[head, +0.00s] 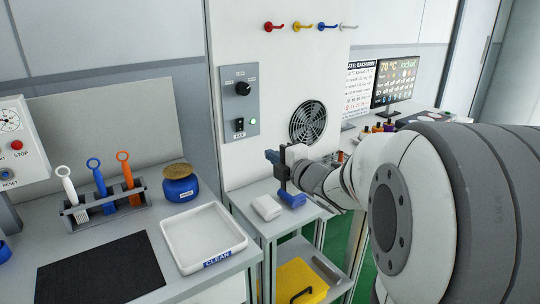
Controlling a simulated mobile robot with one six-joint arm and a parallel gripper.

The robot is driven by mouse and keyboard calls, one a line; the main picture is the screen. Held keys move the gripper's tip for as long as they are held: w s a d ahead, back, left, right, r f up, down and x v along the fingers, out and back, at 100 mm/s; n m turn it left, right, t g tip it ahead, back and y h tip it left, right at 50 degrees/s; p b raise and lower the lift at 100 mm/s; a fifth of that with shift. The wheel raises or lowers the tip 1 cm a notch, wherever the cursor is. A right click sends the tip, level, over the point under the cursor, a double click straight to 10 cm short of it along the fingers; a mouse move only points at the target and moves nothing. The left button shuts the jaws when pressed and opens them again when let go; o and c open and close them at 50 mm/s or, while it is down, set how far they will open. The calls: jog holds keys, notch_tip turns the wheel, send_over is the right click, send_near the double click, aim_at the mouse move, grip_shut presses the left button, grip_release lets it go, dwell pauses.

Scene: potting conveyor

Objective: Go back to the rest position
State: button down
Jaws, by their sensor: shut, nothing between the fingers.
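My gripper (278,166) is at the end of my arm, in the middle of the head view. It is above the small side table (258,222), near the white wall panel, and points to the left. Its fingers are small in the picture and look closed, with nothing visible held in them. Below it on the side table lie a white block-like object (266,207) and a blue object (292,199). Both appear apart from the gripper. My arm fills the right side of the view and hides part of what is behind it.
A white tray labelled CLEAN (205,240), a black mat (100,268), a blue jar (180,188) and a brush rack (105,210) stand on the left bench. The wall panel has a knob (243,88) and a fan grille (308,122). A yellow box (300,282) sits low.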

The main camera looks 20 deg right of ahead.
jog(key=s+a+f+m+g+h+p, duration=0.1)
jog(key=s+m+g+p, duration=0.4)
jog(key=s+m, duration=0.5)
jog(key=s+a+f+m+g+h+p, duration=0.1)
jog(key=s+a+m+g+h+p, duration=0.2)
jog(key=s+m+g+p, duration=0.3)
jog(key=s+m+g+h, duration=0.1)
jog(key=s+m, duration=0.4)
jog(key=s, duration=0.5)
jog(key=shift+a+f+m+g, duration=0.3)
jog(key=shift+a+g, duration=0.05)
jog(key=shift+g, duration=0.45)
